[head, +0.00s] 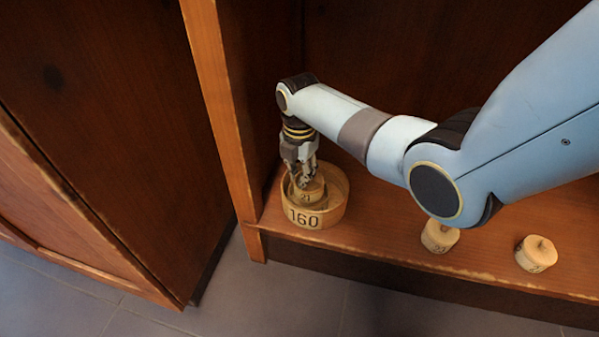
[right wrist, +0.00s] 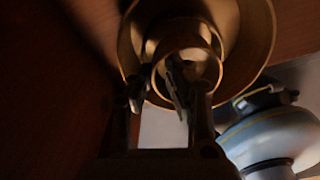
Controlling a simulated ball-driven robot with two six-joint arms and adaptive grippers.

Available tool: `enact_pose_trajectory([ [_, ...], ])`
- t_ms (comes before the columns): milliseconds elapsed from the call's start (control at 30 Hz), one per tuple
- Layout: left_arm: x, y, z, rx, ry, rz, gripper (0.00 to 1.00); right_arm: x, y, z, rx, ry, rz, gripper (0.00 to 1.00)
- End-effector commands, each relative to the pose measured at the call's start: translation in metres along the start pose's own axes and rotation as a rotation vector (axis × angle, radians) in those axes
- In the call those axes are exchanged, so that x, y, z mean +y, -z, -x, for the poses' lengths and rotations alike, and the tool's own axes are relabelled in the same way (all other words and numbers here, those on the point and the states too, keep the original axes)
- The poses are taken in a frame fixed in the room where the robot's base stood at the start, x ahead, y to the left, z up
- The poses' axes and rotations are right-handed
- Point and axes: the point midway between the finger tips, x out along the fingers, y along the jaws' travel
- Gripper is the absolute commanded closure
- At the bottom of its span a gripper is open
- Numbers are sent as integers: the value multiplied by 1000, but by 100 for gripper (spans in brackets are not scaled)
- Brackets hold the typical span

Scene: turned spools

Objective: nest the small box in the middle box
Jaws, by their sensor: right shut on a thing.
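A small round wooden box marked 21 (head: 308,197) is inside the wall of a wider round wooden box marked 160 (head: 305,219) on the shelf. My right gripper (head: 304,180) points down into the wide box and is shut on the small box. In the right wrist view the small box's rim (right wrist: 206,54) shows within the wide box's rim (right wrist: 267,45), with one finger of my right gripper (right wrist: 158,92) inside the small ring and one outside. I cannot tell whether the small box touches the floor of the wide one. My left gripper is not in view.
Two small wooden spools stand to the right on the shelf: one (head: 440,237) partly under my right arm, one (head: 537,254) near the front edge. A wooden upright (head: 222,110) rises close left of the boxes. The shelf's front edge (head: 400,262) is near.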

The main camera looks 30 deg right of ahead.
Motion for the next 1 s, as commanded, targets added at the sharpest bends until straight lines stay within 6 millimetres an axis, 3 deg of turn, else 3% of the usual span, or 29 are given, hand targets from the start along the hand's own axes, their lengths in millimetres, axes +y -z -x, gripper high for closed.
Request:
enact_pose_trajectory([
  [867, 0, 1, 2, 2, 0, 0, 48, 0, 0, -4, 0, -1, 0, 100],
  [900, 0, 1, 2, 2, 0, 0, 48, 0, 0, -4, 0, -1, 0, 87],
  [1000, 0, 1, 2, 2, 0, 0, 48, 0, 0, -4, 0, -1, 0, 74],
])
